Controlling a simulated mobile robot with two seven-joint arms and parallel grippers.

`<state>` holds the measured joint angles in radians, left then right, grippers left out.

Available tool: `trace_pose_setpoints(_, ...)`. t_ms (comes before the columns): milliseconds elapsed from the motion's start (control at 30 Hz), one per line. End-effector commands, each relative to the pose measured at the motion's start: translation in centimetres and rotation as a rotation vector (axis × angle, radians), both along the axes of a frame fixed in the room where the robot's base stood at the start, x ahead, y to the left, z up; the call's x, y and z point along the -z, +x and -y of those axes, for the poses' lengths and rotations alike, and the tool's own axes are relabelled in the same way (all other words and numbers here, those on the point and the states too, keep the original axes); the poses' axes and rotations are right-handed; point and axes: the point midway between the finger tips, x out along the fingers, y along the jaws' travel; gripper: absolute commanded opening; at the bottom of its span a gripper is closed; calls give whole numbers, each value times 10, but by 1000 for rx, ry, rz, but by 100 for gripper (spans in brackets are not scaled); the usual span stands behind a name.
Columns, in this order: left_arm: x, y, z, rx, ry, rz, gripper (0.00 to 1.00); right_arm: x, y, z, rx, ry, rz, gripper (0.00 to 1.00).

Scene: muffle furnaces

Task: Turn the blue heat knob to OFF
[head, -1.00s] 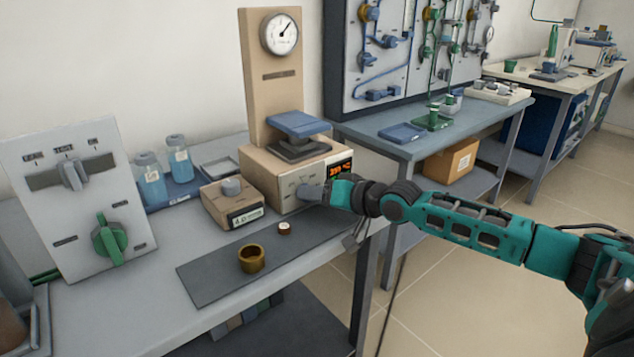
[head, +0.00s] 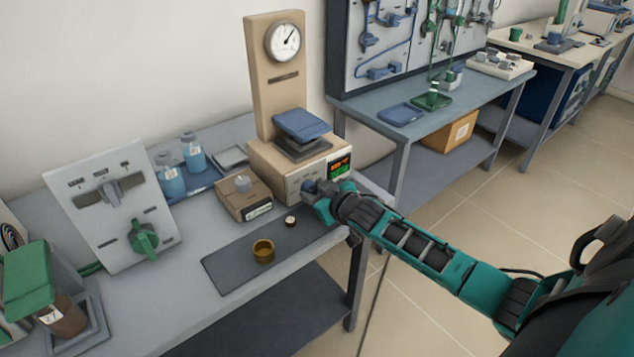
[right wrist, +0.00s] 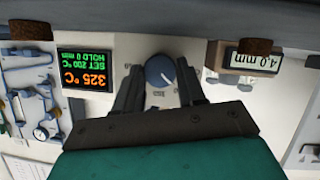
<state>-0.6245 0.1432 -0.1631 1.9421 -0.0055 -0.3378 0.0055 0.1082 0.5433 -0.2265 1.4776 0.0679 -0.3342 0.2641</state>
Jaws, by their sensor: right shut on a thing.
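The blue heat knob (head: 308,186) is on the front of the beige heater box (head: 284,166), left of its lit display (head: 340,166). My right gripper (head: 315,193) is at that front and hides part of the knob. In the right wrist view the round blue knob (right wrist: 160,71) lies between the two dark fingers of my right gripper (right wrist: 160,92), which is shut on it. A pale pointer line shows on the knob; the markings around it are too small to read. The display (right wrist: 86,75) appears upside down, showing 325 °C, SET 200 °C. My left gripper is not in view.
A small beige box (head: 243,197) with a 4.0 mm readout (right wrist: 257,58) stands beside the heater. A brass ring (head: 263,251) and small cap (head: 290,221) are on the dark mat (head: 225,272). A panel with a green handle (head: 144,238) stands left. The floor right is clear.

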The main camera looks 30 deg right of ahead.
Motion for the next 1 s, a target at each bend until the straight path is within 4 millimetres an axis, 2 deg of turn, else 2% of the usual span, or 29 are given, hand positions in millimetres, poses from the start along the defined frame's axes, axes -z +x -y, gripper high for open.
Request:
trace_pose_setpoints(167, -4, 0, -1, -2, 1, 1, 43, 0, 0, -3, 0, -163, 15, 9)
trace_pose_setpoints(500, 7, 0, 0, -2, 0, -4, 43, 4, 0, -4, -1, -439, 36, 9)
trace_pose_setpoints(767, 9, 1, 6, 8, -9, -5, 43, 3, 0, -5, -2, -565, 48, 9)
trace_pose_setpoints(1000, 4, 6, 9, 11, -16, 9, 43, 2, 0, -5, -3, -613, 52, 9)
